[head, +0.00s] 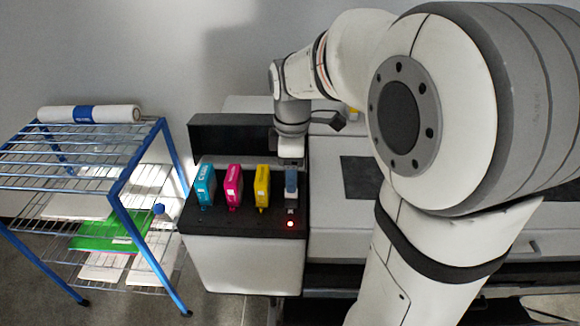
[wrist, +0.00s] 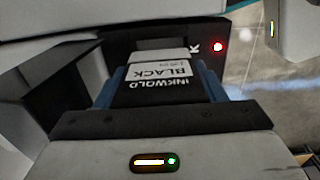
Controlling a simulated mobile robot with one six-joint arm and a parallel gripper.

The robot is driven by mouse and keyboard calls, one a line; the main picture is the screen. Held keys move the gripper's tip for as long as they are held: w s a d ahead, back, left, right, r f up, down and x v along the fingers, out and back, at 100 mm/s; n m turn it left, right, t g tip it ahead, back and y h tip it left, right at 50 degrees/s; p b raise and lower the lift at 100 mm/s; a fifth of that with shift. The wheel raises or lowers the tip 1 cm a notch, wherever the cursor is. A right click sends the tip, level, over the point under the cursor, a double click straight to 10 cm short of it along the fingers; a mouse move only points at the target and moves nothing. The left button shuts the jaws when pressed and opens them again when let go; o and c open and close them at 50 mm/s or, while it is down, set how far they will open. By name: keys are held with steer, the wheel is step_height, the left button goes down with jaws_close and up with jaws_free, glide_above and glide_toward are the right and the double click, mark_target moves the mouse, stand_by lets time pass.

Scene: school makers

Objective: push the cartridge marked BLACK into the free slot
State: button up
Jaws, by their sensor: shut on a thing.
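The far end of the cartridge is at the dark slot panel (wrist: 120,42), by a letter K. How deep it sits, I cannot tell. A red light (head: 290,224) glows in front of this slot.
Cyan (head: 205,186), magenta (head: 233,186) and yellow (head: 262,186) cartridges stand upright in a row to the left. The raised black lid (head: 225,138) is behind them. A blue wire rack (head: 115,190) with a paper roll (head: 90,114) stands at left.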

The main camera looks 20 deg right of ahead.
steer(key=shift+f+b, duration=1.25)
steer(key=shift+f, duration=0.65)
steer(key=o, duration=1.1)
steer(key=shift+o, duration=0.2)
steer(key=shift+r, duration=0.1)
